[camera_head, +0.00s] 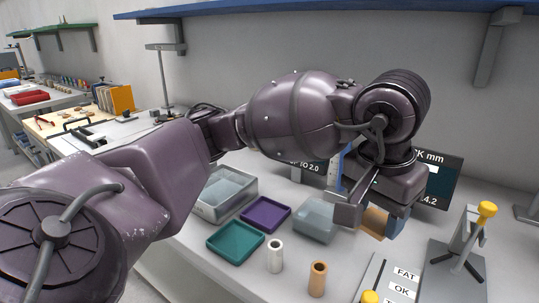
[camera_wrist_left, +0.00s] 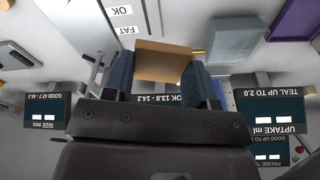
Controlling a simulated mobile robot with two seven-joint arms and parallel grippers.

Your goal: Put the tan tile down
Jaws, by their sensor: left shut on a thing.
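My left gripper (camera_head: 371,218) is shut on the tan tile (camera_head: 375,223), right of the middle in the head view. The tile shows between its two fingers, partly hidden by the near one. In the left wrist view the tan tile (camera_wrist_left: 163,62) sits between the dark blue finger pads (camera_wrist_left: 160,78), one on each side. I cannot tell whether its lower edge touches the bench or hangs above it. My right gripper is not in view.
A clear box (camera_head: 316,220) stands just left of the gripper. A teal tray (camera_head: 235,241), a purple tray (camera_head: 265,214), a white cylinder (camera_head: 275,256) and a tan cylinder (camera_head: 317,279) are nearby. A yellow-knobbed stand (camera_head: 466,245) and a board labelled FAT and OK (camera_head: 402,285) are on the right.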

